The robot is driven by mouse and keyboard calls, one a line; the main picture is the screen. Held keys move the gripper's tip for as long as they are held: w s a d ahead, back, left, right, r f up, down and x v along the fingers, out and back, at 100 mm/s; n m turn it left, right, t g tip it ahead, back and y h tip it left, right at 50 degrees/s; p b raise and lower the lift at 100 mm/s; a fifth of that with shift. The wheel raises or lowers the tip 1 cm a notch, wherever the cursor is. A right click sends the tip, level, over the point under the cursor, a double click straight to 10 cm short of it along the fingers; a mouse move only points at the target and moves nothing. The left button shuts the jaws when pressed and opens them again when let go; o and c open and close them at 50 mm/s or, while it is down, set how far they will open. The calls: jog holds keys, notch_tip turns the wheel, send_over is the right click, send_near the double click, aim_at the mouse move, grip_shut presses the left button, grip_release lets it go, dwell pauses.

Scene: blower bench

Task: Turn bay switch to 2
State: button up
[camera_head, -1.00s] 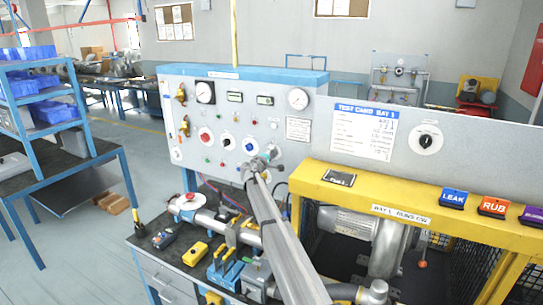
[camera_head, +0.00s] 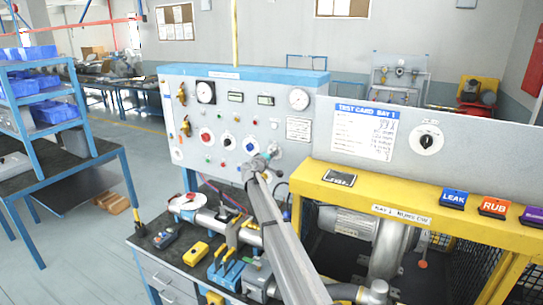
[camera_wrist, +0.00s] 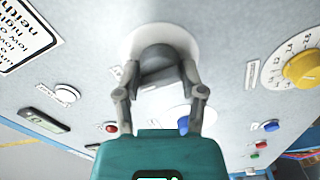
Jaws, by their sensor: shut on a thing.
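My gripper (camera_head: 270,154) reaches to the right side of the grey test panel (camera_head: 262,107), over its lower part. In the wrist view my gripper (camera_wrist: 162,75) has its two fingers closed around a dark grey knob (camera_wrist: 156,54) on a round white plate (camera_wrist: 185,38). The fingers cover much of the knob, so its pointer and the marks around it cannot be read. No label shows that tells whether this is the bay switch. Another black knob on a white dial (camera_head: 426,141) stands untouched on the right-hand grey board.
Near the held knob in the wrist view are a yellow knob (camera_wrist: 303,68), a red button (camera_wrist: 111,128) and a printed card (camera_wrist: 24,35). A yellow-framed blower stand (camera_head: 400,205) is to the right of my arm. Tools and pipes crowd the bench below.

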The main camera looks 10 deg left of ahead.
jog(key=m, duration=0.5)
jog(key=shift+m, duration=0.3)
dwell(0.4)
jog(key=o, duration=1.1)
jog(key=shift+o, duration=0.2)
jog(key=shift+s, duration=0.1)
jog(key=v, duration=1.1)
jog(key=shift+s+a, duration=0.15)
jog(key=shift+s, duration=0.25)
